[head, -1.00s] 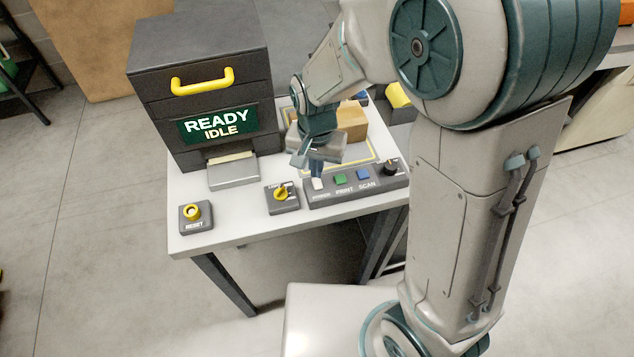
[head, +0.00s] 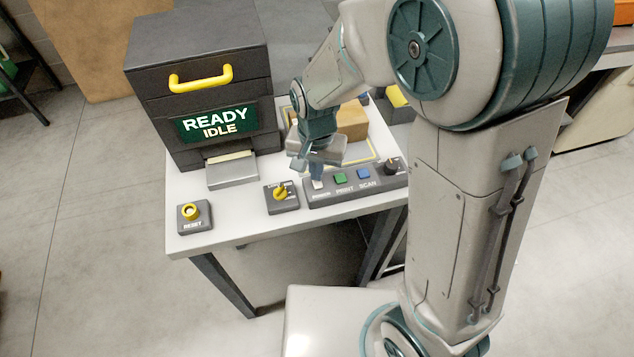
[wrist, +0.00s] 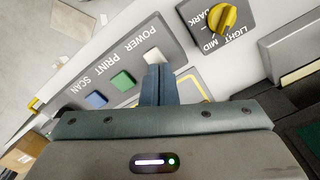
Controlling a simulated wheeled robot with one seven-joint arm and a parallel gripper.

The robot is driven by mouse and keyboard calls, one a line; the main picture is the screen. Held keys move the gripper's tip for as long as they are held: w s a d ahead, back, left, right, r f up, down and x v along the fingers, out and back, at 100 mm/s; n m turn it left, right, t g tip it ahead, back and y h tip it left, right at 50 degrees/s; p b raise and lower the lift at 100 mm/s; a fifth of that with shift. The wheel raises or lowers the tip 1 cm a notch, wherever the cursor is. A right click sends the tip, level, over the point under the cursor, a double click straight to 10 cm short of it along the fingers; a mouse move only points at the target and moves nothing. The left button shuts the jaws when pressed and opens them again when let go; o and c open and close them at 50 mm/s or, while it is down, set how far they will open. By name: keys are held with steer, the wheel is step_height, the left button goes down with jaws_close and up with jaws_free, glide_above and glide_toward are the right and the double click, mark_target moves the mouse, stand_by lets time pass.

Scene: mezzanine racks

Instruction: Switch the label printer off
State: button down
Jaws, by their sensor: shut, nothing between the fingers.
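The label printer (head: 150,78) is a dark box with a yellow handle, and its display (head: 217,124) reads READY IDLE. A control strip (head: 326,199) at the table's front holds a white button, a green PRINT button (head: 340,177) and a blue SCAN button (head: 363,173). In the wrist view the white button (wrist: 153,56) is labelled POWER. My gripper (head: 317,174) is shut and empty, with its fingertips just by the white button. In the wrist view the fingertips (wrist: 158,70) lie at the button's lower edge; I cannot tell whether they touch it.
A black knob (head: 392,166) is at the strip's right end. A cardboard box (head: 352,122) stands behind my gripper.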

steer(key=shift+f, duration=0.35)
steer(key=shift+r, duration=0.1)
steer(key=shift+r+p, duration=2.55)
steer(key=shift+r, duration=0.95)
steer(key=s+d+r+n+t, duration=0.1)
steer(key=s+d+r, duration=0.4)
steer(key=d, duration=0.3)
steer(key=s+d+r+n+t, duration=0.1)
steer(key=s+d+r+t, duration=0.1)
steer(key=s+d+r, duration=0.3)
steer(key=d+r, duration=0.3)
steer(key=d, duration=0.1)
steer(key=shift+s+d+t, duration=0.2)
steer(key=shift+t, duration=0.1)
